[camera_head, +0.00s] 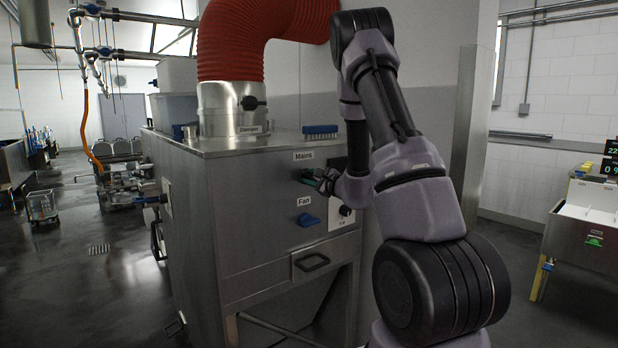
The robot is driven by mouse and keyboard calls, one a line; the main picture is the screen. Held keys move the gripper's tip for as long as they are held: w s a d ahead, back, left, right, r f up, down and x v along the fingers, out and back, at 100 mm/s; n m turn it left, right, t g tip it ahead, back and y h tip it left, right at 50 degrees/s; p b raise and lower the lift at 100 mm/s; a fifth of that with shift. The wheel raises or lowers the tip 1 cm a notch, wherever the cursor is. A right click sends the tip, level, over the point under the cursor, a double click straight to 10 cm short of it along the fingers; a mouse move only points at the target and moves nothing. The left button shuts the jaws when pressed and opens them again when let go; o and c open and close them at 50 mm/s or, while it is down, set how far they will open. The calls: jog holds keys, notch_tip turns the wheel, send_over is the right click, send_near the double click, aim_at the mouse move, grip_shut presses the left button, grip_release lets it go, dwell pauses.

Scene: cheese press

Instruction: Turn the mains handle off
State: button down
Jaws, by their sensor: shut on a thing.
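The mains handle (309,173) is a small green handle on the front of the steel cabinet (244,201), just below the "Mains" label (303,155). My gripper (322,179) is at the handle, reaching in from the right, and is shut on it. The gripper's fingers and wrist cover part of the handle, so its exact angle is hard to tell.
A blue fan handle (308,220) sits just below, beside the "Fan" label. A drawer handle (311,262) is lower on the cabinet. A blue brush (320,130) and a red duct (262,30) are on top. Open floor lies to the left.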

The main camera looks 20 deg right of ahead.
jog(key=n, duration=0.4)
jog(key=shift+a+f+n, duration=0.15)
jog(key=shift+f+n, duration=0.1)
jog(key=shift+n, duration=0.05)
jog(key=shift+f+n, duration=0.15)
jog(key=shift+n, duration=1.35)
jog(key=c, duration=0.9)
grip_release()
jog(key=shift+o, duration=0.2)
jog(key=shift+s, duration=0.15)
jog(key=v, duration=1)
jog(key=shift+s, duration=0.3)
